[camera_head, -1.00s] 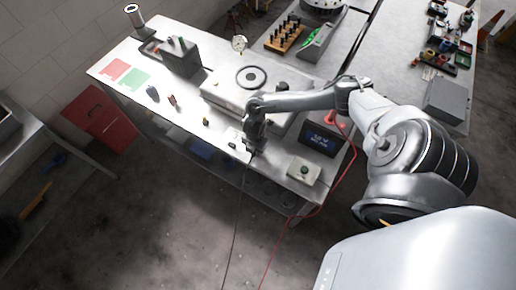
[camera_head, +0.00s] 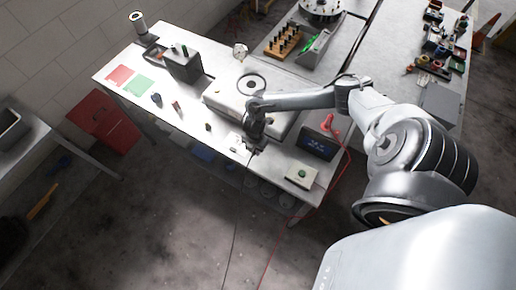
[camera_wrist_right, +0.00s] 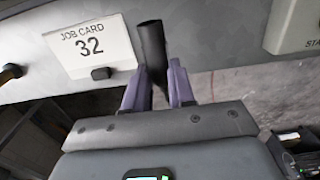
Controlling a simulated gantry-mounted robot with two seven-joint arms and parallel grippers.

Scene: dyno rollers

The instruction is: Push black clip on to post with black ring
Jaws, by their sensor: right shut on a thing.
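My right gripper (camera_head: 250,146) is over the front edge of the bench in the head view. In the right wrist view my right gripper (camera_wrist_right: 157,88) is shut on the black clip (camera_wrist_right: 152,45), a dark tube-like piece upright between the fingers. A thin dark cable (camera_head: 234,205) hangs from the gripper toward the floor. A red clip (camera_head: 327,122) stands at the power supply (camera_head: 317,145) to the right, with a red cable. I cannot make out the post with the black ring. My left gripper is not in view.
The wrist view shows a job card marked 32 (camera_wrist_right: 91,43) beside the clip, and a box with START lettering (camera_wrist_right: 295,25) at upper right. A box with a green button (camera_head: 301,175) is at the bench's front right corner. Small parts (camera_head: 157,100) lie to the left.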

